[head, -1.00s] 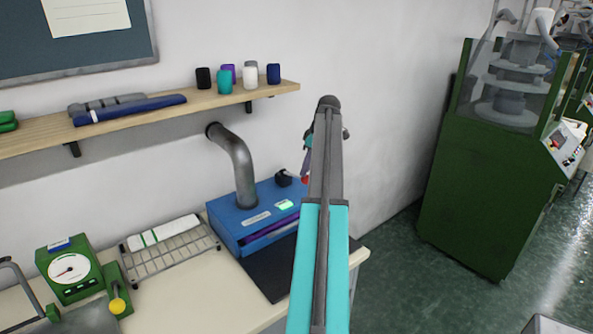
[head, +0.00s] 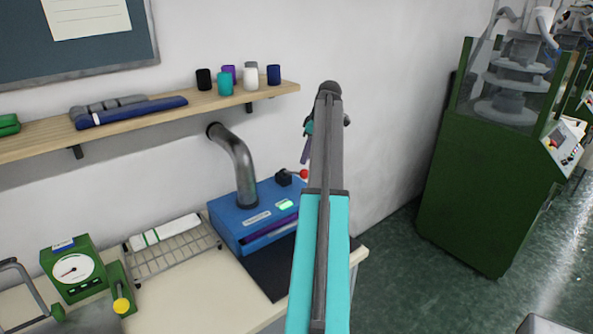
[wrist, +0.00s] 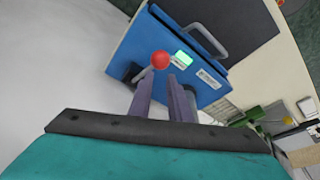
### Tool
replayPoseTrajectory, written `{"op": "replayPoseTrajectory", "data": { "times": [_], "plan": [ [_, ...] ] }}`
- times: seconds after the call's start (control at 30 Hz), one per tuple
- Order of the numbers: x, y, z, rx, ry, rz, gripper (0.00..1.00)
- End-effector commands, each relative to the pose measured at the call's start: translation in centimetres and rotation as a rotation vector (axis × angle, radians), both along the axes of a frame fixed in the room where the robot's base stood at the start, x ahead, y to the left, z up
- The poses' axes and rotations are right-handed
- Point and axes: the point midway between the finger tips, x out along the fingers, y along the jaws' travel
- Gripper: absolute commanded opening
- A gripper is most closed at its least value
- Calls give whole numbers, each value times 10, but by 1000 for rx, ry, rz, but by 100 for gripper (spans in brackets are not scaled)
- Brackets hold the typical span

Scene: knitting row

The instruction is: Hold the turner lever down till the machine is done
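The turner is a blue box (head: 240,230) with a lit green display (head: 286,204) and a grey pipe on top. Its lever (head: 291,176) is a short black arm ending in a red knob (head: 304,174). In the wrist view, the red knob (wrist: 160,60) shows just beyond the fingertips, close to the left one. My gripper (head: 304,160) has purple fingers pointing down above the knob. The wrist view shows a gap between the fingers (wrist: 161,78), with nothing held. Whether a fingertip touches the knob is not clear.
A wire rack (head: 170,255) with a white cloth and a green dial gauge (head: 73,267) stand to the left on the table. A shelf (head: 150,118) with yarn cones runs above. A green machine (head: 475,170) stands at the right, past open floor.

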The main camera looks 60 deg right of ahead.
Motion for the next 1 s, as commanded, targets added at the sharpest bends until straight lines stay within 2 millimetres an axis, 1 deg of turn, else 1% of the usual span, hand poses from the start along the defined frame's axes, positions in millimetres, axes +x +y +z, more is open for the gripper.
{"op": "replayPoseTrajectory", "data": {
  "times": [0.1, 0.7, 1.0],
  "plan": [
    [0, 0, 8, 0, 0, 0, 17],
    [0, 0, 39, 0, 0, 0, 17],
    [0, 0, 42, 0, 0, 0, 17]
  ]
}}
